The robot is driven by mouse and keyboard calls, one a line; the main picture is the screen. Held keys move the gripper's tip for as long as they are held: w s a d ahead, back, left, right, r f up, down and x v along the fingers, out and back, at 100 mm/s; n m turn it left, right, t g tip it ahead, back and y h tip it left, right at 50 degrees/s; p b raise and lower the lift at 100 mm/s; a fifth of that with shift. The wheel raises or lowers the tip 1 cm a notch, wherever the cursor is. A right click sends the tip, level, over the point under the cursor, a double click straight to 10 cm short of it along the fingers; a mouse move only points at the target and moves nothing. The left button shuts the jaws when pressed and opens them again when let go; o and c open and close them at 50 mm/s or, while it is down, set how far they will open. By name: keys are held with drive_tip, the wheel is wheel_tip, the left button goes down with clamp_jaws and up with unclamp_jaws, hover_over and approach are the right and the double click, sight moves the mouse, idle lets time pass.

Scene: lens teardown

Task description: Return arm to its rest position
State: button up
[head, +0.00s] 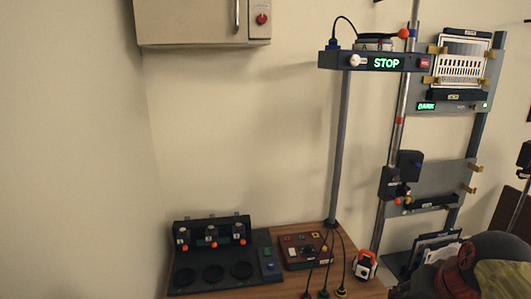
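No gripper fingers show in the head view, so I cannot see whether my gripper is open, shut or holding anything. A dark rounded shape with red and olive parts fills the lower right corner. It looks like part of my arm, but I cannot be sure. It covers what lies behind it there.
A wooden bench (345,290) bears a black station with round recesses (182,279), a dark red control box (303,251) and an orange-and-white device (365,266). A post carries a lit STOP panel (387,63). A rack (430,175) stands right; a cabinet (195,22) hangs upper left.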

drive_tip(key=s+a+f+n, duration=0.4)
drive_tip(key=s+a+f, duration=0.1)
drive_tip(key=s+a, duration=0.4)
drive_tip(key=shift+s+a+f+n, duration=0.3)
drive_tip(key=shift+s+a+f, duration=0.05)
drive_tip(key=shift+a+f, duration=0.1)
drive_tip(key=shift+r, duration=0.1)
idle(1.3)
